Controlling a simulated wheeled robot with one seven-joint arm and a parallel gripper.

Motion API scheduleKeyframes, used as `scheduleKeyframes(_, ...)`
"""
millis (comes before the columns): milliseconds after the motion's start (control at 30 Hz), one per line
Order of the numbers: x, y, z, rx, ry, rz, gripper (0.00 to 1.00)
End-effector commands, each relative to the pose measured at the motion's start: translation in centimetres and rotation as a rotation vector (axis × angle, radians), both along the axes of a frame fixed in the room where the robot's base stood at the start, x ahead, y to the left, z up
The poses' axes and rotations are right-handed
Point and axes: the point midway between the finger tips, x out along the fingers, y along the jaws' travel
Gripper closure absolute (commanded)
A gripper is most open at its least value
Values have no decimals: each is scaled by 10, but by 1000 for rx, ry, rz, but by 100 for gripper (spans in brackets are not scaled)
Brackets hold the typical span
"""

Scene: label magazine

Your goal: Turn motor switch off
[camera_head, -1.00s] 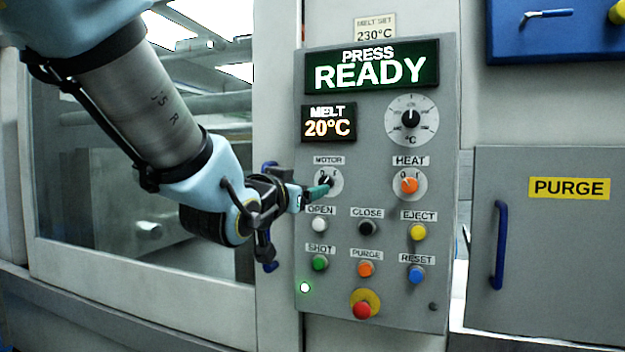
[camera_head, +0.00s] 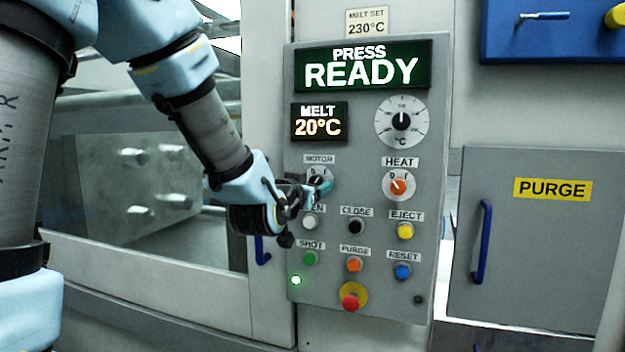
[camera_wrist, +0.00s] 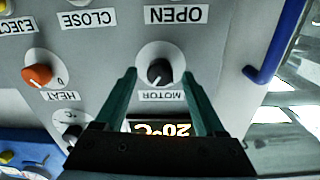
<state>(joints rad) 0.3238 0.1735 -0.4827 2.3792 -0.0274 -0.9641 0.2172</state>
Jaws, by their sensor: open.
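The motor switch (camera_head: 317,176) is a black rotary knob on a round white plate under the MOTOR label, on the grey control panel (camera_head: 440,130). My gripper (camera_head: 325,188) is at the knob in the head view, its green fingers partly covering the dial. In the wrist view, which shows the panel upside down, the motor knob (camera_wrist: 159,72) lies between the two green fingertips of my open gripper (camera_wrist: 159,76), with a gap on each side. I cannot tell whether a finger touches it. The knob's exact setting is hard to read.
The orange HEAT knob (camera_head: 398,185) is right of the motor switch. Several push buttons sit below, with a red emergency button (camera_head: 352,296) lowest. The green display (camera_head: 362,66) reads PRESS READY. A blue handle (camera_wrist: 278,42) stands beside the panel.

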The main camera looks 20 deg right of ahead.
Motion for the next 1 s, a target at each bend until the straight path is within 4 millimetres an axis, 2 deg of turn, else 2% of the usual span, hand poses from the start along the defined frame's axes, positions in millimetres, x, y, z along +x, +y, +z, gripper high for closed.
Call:
scheduleKeyframes(333,2,-2,0,0,0,0,30)
scheduleKeyframes(900,2,-2,0,0,0,-1,94)
scheduleKeyframes(967,2,-2,0,0,0,-1,100)
scheduleKeyframes(1000,2,-2,0,0,0,-1,100)
